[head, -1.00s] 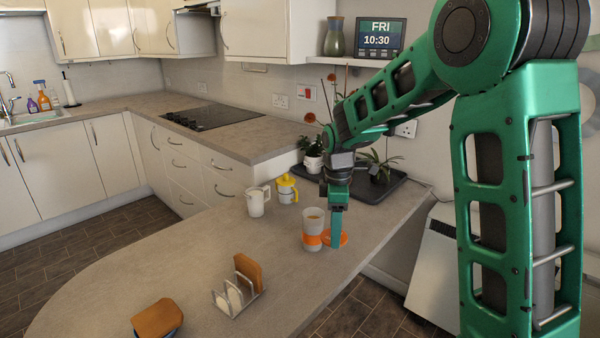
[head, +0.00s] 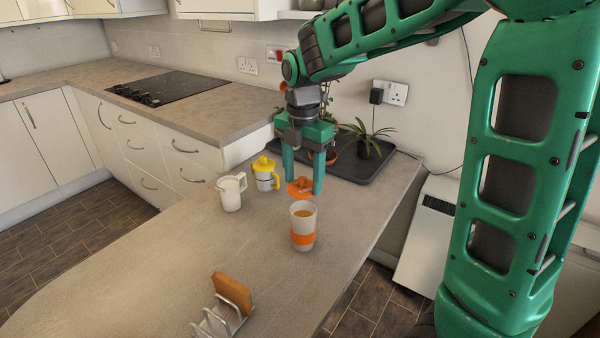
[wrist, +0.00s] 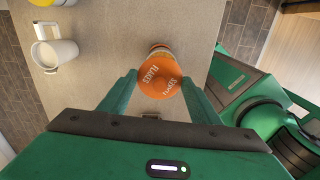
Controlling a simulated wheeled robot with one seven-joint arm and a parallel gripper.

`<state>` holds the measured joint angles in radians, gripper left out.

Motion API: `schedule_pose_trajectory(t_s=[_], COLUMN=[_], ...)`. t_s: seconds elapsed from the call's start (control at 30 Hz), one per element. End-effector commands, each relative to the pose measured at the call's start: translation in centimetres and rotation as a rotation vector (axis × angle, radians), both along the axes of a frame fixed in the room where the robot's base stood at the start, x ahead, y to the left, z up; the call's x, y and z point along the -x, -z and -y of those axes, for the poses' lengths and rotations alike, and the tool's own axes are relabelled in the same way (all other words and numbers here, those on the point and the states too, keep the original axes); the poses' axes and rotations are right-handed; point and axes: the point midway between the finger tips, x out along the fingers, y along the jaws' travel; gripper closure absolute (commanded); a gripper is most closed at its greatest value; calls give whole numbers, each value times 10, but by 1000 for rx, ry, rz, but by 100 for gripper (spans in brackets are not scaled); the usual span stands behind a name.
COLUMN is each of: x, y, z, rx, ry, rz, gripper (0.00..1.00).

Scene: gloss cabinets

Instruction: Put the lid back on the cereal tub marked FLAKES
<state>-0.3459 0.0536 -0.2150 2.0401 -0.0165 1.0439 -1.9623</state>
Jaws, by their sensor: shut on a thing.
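The cereal tub (head: 302,215) stands upright and uncovered on the counter, pale with an orange band and golden contents. My gripper (head: 303,184) is shut on the orange lid (head: 300,188), holding it raised, behind the tub in the head view and apart from it. In the wrist view the lid (wrist: 160,74) sits between my fingertips (wrist: 160,84) and shows the word FLAKES. It hides most of the tub there; only a sliver shows beyond its far edge. Any lettering on the tub is not readable.
A white mug (head: 231,192) and a yellow-lidded cup (head: 266,173) stand left of the lid. A toast rack (head: 222,318) with toast is at the front. A dark tray (head: 386,170) with plants lies behind my gripper.

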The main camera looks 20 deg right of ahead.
Motion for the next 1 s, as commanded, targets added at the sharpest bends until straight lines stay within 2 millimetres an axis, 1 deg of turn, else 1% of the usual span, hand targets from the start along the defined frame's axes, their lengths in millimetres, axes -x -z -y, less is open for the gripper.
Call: schedule_pose_trajectory(t_s=[0.4,0.6,0.8,1.0], x=[0,0,0,0], y=[35,49,57,59], z=[5,6,6,6], rx=[0,1,1,0], ry=[10,12,12,12], rz=[-2,-1,-1,0], gripper=[64,64,64,64])
